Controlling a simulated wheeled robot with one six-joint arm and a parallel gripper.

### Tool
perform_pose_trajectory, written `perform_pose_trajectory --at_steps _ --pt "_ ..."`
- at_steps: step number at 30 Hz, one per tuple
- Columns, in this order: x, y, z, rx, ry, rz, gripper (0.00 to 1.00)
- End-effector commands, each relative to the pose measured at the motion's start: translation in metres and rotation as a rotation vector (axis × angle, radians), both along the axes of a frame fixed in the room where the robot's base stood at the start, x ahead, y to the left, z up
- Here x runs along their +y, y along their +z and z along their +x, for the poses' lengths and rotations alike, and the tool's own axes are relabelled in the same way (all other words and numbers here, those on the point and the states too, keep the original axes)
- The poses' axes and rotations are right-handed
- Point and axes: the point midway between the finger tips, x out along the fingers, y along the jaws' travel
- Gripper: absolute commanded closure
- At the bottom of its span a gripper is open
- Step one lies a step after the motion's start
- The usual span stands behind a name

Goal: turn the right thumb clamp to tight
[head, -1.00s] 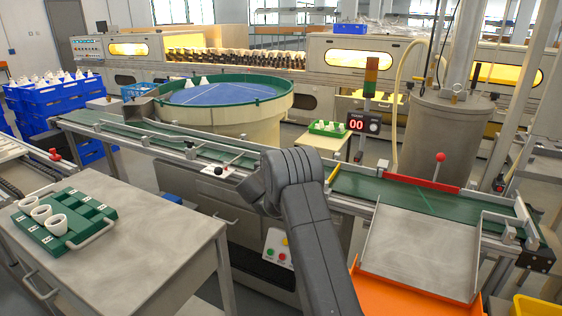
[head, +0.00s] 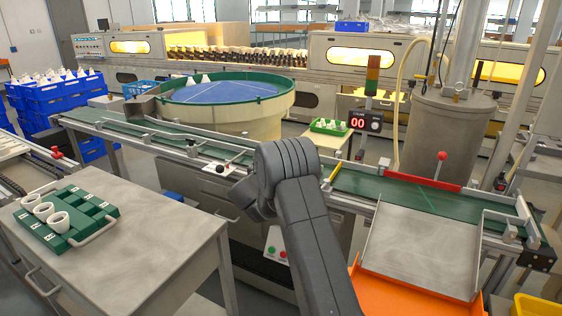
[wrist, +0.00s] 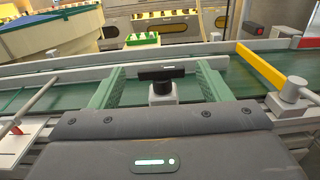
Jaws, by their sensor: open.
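The thumb clamp (wrist: 161,82) shows in the wrist view as a black crossbar handle on a short grey post, at the near rail of the green conveyor. Its bar lies roughly crosswise in the picture. My gripper (wrist: 158,74) is open, with one green finger on each side of the clamp and a visible gap on both sides. Whether the fingertips reach past the handle is hard to tell. In the head view my arm hides the gripper and this clamp.
A yellow bar (wrist: 262,66) crosses the belt right of the clamp, beside a grey round-topped post (wrist: 293,90). A guide rod (wrist: 38,96) lies to the left. A red-ball lever (head: 441,156) and an orange chute (head: 400,295) stand farther right.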

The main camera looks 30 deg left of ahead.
Motion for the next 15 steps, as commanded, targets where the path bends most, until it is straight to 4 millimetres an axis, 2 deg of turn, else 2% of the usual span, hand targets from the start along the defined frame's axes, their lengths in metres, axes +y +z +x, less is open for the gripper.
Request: perform_pose_trajectory --at_steps 3,6,15 --pt "-0.001 0.000 -0.016 0.001 0.000 -0.001 0.29" --pt "-0.002 0.000 -0.024 0.000 0.000 0.000 0.29" --pt "-0.003 0.000 -0.026 0.000 -0.002 0.000 0.29"
